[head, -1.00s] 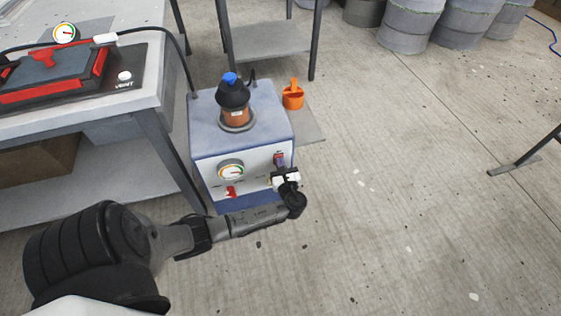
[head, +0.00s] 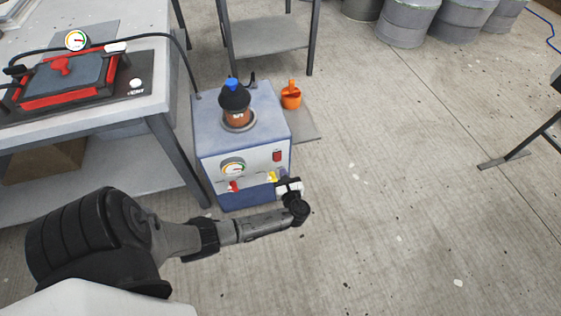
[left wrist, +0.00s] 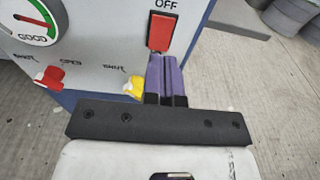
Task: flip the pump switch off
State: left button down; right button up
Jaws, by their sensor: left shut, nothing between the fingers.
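The pump (head: 243,135) is a blue-grey box with a pale front panel, standing on the floor beside the table. Its red rocker switch (head: 277,155) sits at the upper right of the panel. In the left wrist view the switch (left wrist: 160,32) shows under the word OFF; I cannot tell which way it is tipped. My left gripper (head: 282,174) is low in front of the panel's right side. Its purple fingers (left wrist: 166,62) are shut and empty, with their tips just below the switch; I cannot tell whether they touch the panel. My right gripper is out of view.
The panel also carries a gauge (head: 233,167), a red valve handle (head: 234,186) and a yellow one (head: 272,177) close to my fingers. A brown bottle (head: 236,113) stands on top.

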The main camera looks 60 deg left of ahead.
pick_arm(q)
jog(key=p+v, duration=0.2)
jog(key=v, duration=0.5)
jog(key=shift+d, duration=0.2)
jog(key=shift+r, duration=0.1)
dwell(0.3)
